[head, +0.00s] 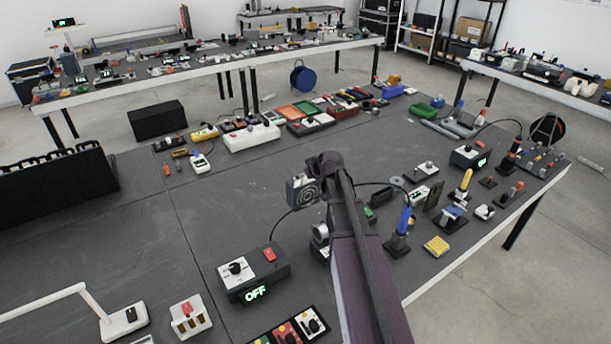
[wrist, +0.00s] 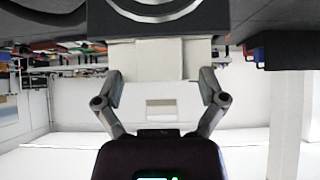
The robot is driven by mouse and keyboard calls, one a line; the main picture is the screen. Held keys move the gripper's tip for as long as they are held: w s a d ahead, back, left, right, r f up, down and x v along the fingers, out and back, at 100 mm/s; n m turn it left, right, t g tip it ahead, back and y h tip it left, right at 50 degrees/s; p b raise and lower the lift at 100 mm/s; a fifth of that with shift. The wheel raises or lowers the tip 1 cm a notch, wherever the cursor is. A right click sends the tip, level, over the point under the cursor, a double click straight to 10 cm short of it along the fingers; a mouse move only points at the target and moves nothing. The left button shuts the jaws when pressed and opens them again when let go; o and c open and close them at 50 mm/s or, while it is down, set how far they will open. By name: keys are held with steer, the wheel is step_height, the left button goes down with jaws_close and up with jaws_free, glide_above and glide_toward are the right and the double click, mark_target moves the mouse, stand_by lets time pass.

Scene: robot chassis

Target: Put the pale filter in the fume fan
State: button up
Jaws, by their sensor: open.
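The fume fan (head: 303,190), a grey box with a round dark grille, stands in mid-table in the head view, just left of my arm's end. In the wrist view, a dark body with a pale ring (wrist: 155,12) fills the top, likely the fan. A pale block (wrist: 150,60), seemingly the pale filter, is just below that body, between my gripper's fingers (wrist: 160,76). The fingers are spread, one at each side of it. I cannot tell whether they touch it or how deep it sits in the fan. My arm hides the fingers in the head view.
A control box (head: 253,272) with an OFF display stands front left, its cable running toward the fan. A blue-handled tool (head: 404,222) and yellow block (head: 437,246) stand right of my arm. The table left of the fan (head: 130,220) is mostly clear.

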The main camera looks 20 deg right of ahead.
step_height(320, 180, up, 12)
steer(key=p, duration=1.1)
steer(key=shift+p, duration=0.3)
stand_by(0.7)
steer(key=s+a+f+m+g+h+b, duration=0.1)
steer(key=s+a+f+g+b, duration=0.3)
steer(key=s, duration=0.9)
steer(key=s+a+f+m+g+h+b, duration=0.1)
steer(key=s+a+f+g+b, duration=0.4)
steer(key=s+a+f, duration=0.6)
steer(key=shift+s+a+f+b, duration=0.2)
steer(key=shift+s+a+b, duration=0.15)
steer(key=shift+s, duration=0.5)
